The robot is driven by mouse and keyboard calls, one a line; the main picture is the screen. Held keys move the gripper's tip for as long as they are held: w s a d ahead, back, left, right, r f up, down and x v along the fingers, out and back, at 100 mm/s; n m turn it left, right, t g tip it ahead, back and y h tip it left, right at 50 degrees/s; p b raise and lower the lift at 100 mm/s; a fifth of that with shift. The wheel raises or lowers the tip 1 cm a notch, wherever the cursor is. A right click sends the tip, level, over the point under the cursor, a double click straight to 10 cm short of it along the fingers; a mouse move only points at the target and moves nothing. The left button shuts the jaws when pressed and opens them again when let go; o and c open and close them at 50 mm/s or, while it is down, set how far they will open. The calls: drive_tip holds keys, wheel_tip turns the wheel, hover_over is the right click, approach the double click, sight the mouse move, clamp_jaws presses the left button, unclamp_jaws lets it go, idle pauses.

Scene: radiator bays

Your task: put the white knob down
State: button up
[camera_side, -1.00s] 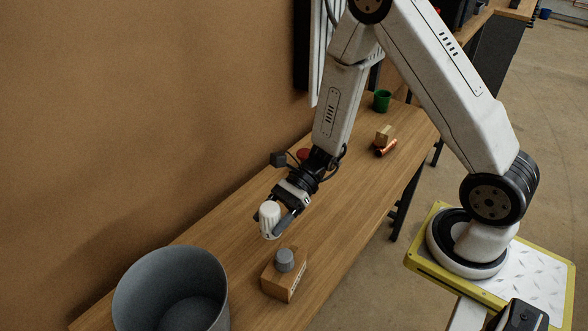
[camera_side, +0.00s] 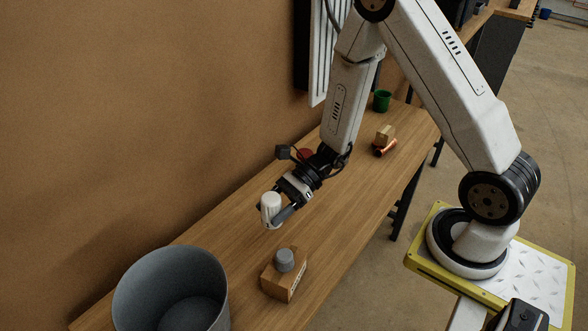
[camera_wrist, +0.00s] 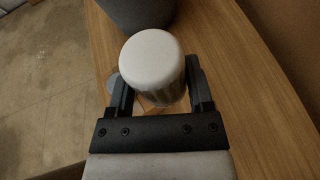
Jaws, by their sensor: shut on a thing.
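The white knob (camera_side: 271,207) is a short white cylinder, held upright between the fingers of my gripper (camera_side: 277,214). It also shows in the wrist view (camera_wrist: 153,68), with one dark finger on each side of it. In the side view the knob is over the wooden bench (camera_side: 225,227), behind a small wooden block. I cannot tell whether its underside touches the bench. The lower part of the knob is partly hidden by a finger.
A wooden block (camera_side: 278,283) with a grey knob (camera_side: 285,260) on top stands near the bench's front edge. A large grey bin (camera_side: 128,298) is at lower left. A green cup (camera_side: 382,101), a small wood block (camera_side: 384,133) and a copper-coloured piece (camera_side: 385,149) are farther back.

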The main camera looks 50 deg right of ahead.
drive_tip(key=w+d+f+m+t+h, duration=0.1)
drive_tip(key=w+d+m+t+h, duration=0.35)
drive_tip(key=d, duration=0.45)
drive_tip(key=m+t+h, duration=0.6)
drive_tip(key=m+h, duration=0.6)
drive_tip(key=m, duration=0.1)
hover_over(349, 179)
wheel_tip(349, 179, down, 4)
drive_tip(key=shift+r+y, duration=0.2)
drive_tip(key=shift+y, duration=0.05)
drive_tip(key=shift+f, duration=2.2)
drive_tip(key=shift+f, duration=1.8)
drive_tip(key=shift+f, duration=0.15)
